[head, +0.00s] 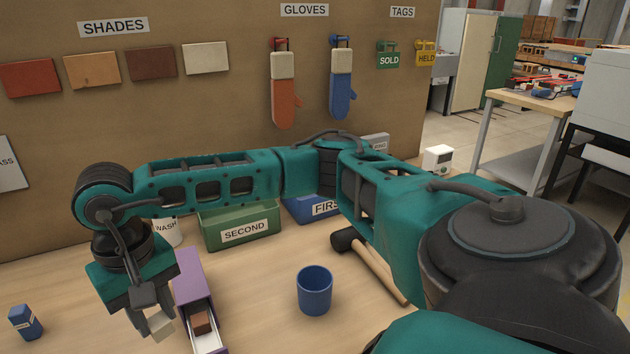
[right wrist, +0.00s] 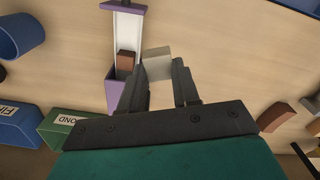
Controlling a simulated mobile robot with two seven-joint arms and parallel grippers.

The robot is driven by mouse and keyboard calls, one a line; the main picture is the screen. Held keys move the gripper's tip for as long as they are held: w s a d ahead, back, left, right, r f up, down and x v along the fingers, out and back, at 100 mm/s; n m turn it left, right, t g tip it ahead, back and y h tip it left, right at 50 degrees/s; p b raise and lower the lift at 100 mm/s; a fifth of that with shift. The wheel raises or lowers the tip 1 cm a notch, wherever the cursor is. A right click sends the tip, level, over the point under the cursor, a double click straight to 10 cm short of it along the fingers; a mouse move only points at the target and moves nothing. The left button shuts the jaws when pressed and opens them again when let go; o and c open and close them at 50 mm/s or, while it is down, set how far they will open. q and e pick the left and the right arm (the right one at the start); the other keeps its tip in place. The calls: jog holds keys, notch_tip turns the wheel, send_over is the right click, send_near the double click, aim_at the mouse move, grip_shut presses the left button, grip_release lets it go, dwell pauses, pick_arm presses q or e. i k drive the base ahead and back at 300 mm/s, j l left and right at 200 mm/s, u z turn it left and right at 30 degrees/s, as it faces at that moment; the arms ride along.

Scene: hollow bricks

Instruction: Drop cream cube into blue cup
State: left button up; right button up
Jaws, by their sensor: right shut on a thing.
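The cream cube (head: 160,326) is held between the fingertips of my right gripper (head: 150,318), at the lower left of the head view. In the right wrist view the cream cube (right wrist: 157,60) sits at the tips of my right gripper (right wrist: 157,77), whose fingers are closed on it. The blue cup (head: 314,290) stands upright on the table, to the right of the gripper and apart from it. A blue rounded shape at the upper left of the right wrist view looks like the same cup (right wrist: 20,30). My left gripper is not in view.
A purple box with an open drawer (head: 190,277) holds a brown cube (head: 201,320) close beside my right gripper.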

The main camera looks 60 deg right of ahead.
aim_at(314, 301)
jog(key=k+z, duration=0.1)
jog(key=k, duration=0.3)
jog(key=z, duration=1.45)
jog(key=u, duration=1.9)
jog(key=k+l+u, duration=0.15)
jog(key=l, duration=0.2)
jog(key=l+u, duration=0.15)
jog(key=l, duration=0.15)
jog(key=k+l, duration=0.1)
jog(key=l, duration=0.25)
jog(key=k+l, duration=0.15)
jog(key=l, duration=0.2)
